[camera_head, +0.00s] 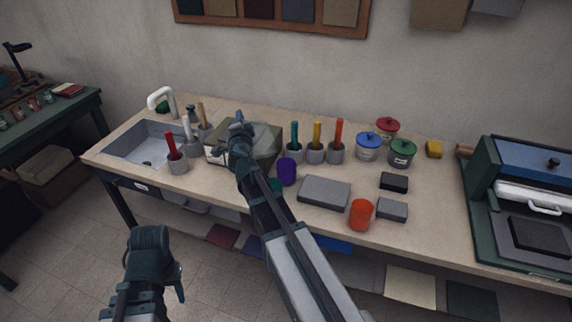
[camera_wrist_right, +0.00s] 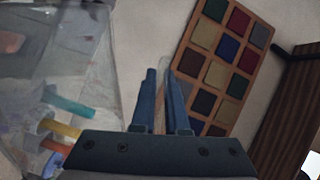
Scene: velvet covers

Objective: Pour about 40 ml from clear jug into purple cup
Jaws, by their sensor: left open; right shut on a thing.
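My right gripper (camera_head: 239,130) is over the back of the bench, left of and behind the purple cup (camera_head: 287,172). It is shut on a see-through thing that looks like the clear jug (camera_wrist_right: 65,60); the jug fills the left of the right wrist view, beside the two fingers (camera_wrist_right: 161,95). In the head view the jug is hard to tell from the box behind it, and its liquid level cannot be read. The purple cup stands on the bench beside my right forearm. My left gripper (camera_head: 152,262) is open and low, in front of the bench.
Holders with coloured handles (camera_head: 315,150) stand behind the purple cup. A grey slab (camera_head: 325,192) and an orange cup (camera_head: 360,215) are to its right. Lidded pots (camera_head: 402,153) stand further right. A sink (camera_head: 145,148) is at the left.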

